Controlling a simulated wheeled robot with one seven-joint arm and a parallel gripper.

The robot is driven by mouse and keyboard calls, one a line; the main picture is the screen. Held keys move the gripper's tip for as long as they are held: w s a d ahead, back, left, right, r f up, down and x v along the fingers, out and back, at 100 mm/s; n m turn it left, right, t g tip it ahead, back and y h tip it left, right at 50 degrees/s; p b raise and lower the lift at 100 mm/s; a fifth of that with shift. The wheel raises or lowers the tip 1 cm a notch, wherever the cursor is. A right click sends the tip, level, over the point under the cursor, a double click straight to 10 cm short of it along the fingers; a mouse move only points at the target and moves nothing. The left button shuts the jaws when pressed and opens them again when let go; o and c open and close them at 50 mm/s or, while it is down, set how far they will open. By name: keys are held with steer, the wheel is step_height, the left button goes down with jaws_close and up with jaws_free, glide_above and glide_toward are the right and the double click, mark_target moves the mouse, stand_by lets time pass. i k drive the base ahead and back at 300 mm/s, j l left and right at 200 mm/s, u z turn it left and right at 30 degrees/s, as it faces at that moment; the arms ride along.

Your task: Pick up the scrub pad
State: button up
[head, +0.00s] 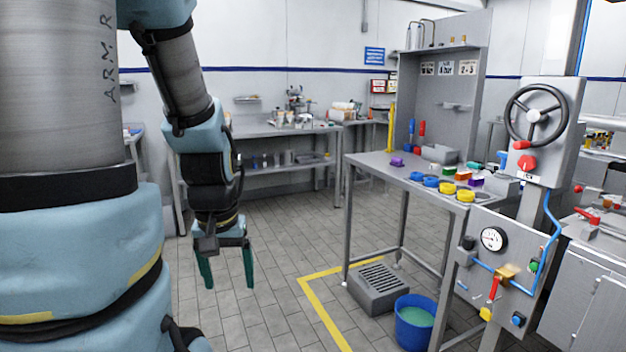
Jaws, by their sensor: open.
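My gripper (228,284) hangs pointing down over the open floor at left centre, with its two green fingers apart and nothing between them. It is well to the left of the grey work table (383,168) and apart from it. I cannot tell for certain which thing is the scrub pad. Small candidates on the table are a green block (449,171), an orange-red block (464,176), a purple block (476,182) and a separate purple piece (397,161) near the left edge. They are too small to make out.
Blue rings (431,182) and yellow rings (466,196) line the table's front edge. A blue bucket (414,322) and a grated grey box (380,288) stand on the floor below. A valve panel (493,240) stands at right. The tiled floor between gripper and table is clear.

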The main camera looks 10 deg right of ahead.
mark_target(396, 162)
steer(key=z, duration=2.55)
steer(key=j+u, duration=0.1)
steer(key=u, duration=0.2)
steer(key=i+j+u, duration=0.1)
steer(key=u, duration=0.2)
steer(key=i+j+u, duration=0.65)
steer(key=i+j, duration=0.2)
